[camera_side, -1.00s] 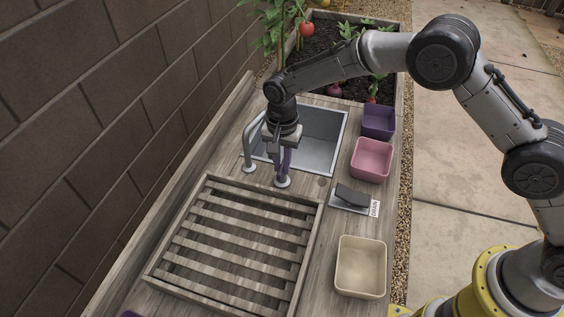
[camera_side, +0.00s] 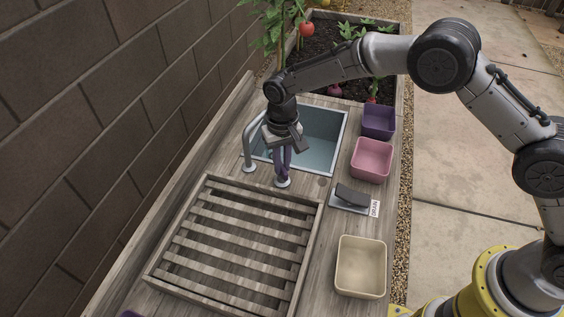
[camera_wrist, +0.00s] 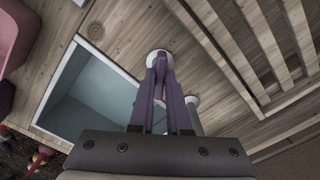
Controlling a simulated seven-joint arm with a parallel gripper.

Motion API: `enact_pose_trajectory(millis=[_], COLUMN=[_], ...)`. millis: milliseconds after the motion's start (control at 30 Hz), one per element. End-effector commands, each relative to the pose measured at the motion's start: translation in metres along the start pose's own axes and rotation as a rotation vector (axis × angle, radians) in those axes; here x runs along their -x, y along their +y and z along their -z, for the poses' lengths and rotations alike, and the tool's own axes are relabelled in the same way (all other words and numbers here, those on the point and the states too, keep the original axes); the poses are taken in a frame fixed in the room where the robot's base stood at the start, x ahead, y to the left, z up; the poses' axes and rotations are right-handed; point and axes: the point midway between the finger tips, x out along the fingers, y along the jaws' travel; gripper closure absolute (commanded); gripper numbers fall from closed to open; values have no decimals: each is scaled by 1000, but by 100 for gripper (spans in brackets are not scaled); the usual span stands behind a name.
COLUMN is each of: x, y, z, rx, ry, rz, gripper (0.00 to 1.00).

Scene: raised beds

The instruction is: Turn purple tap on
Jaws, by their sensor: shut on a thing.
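The purple tap (camera_side: 283,175) stands upright on a pale round base at the near edge of the sink (camera_side: 318,140). My gripper (camera_side: 283,165) points straight down over it and is shut on its handle. In the wrist view my gripper (camera_wrist: 160,82) has its fingers on both sides of the purple tap (camera_wrist: 160,62), above the pale base; the fingers hide part of the handle. The grey curved spout (camera_side: 247,150) rises to the left of the tap and bends toward the sink. The inside of the sink looks blue-green. I cannot make out a stream from the spout.
A slatted wooden rack (camera_side: 235,245) lies close in front of the tap. Purple (camera_side: 378,122), pink (camera_side: 371,160) and cream (camera_side: 360,267) bins line the right edge. A dark pedal-like lever (camera_side: 352,195) sits by a "DRAIN" label (camera_side: 375,208). A brick wall (camera_side: 110,120) borders the left.

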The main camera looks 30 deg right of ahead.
Motion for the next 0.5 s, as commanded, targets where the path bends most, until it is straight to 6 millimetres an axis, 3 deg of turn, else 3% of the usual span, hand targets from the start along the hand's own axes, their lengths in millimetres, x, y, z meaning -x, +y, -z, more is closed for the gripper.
enact_pose_trajectory(millis=[500], x=[2], y=[0], z=[0], rx=[489], ry=[0], rz=[0], gripper=[100])
